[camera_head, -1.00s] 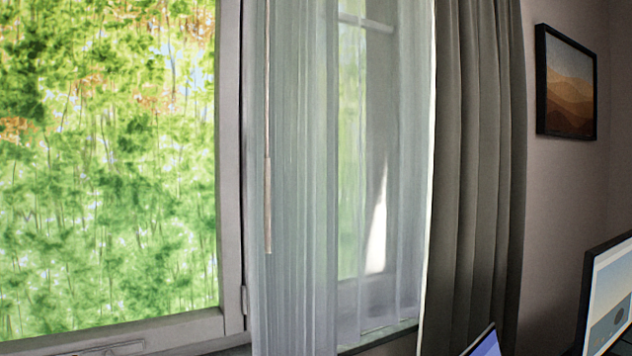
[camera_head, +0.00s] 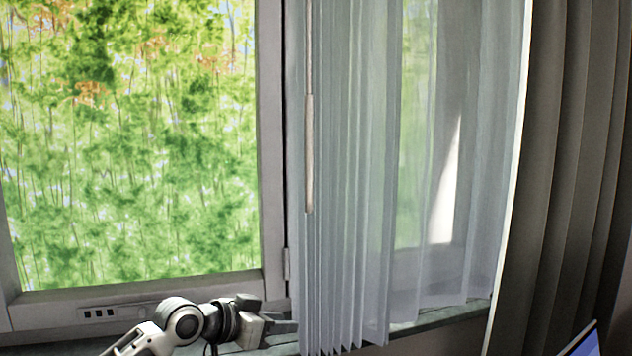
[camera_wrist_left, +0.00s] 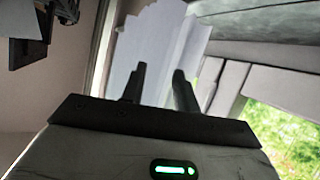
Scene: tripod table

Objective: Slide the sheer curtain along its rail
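The sheer curtain (camera_head: 350,180) hangs in pleats over the right part of the window. A pale draw rod (camera_head: 309,150) hangs along its left edge. The rail is out of view. My left gripper (camera_head: 290,326) is low, beside the curtain's lower left edge; I cannot tell whether it touches. In the left wrist view, the two dark fingers (camera_wrist_left: 158,84) stand apart with a gap between them. The pale curtain (camera_wrist_left: 168,40) shows beyond and between the fingers, and I see no cloth pinched. My right gripper is not in view.
A framed window (camera_head: 130,150) fills the left side, with a sill (camera_head: 420,325) below. A dark heavy curtain (camera_head: 565,150) hangs at the right. A screen corner (camera_head: 585,342) shows at the lower right.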

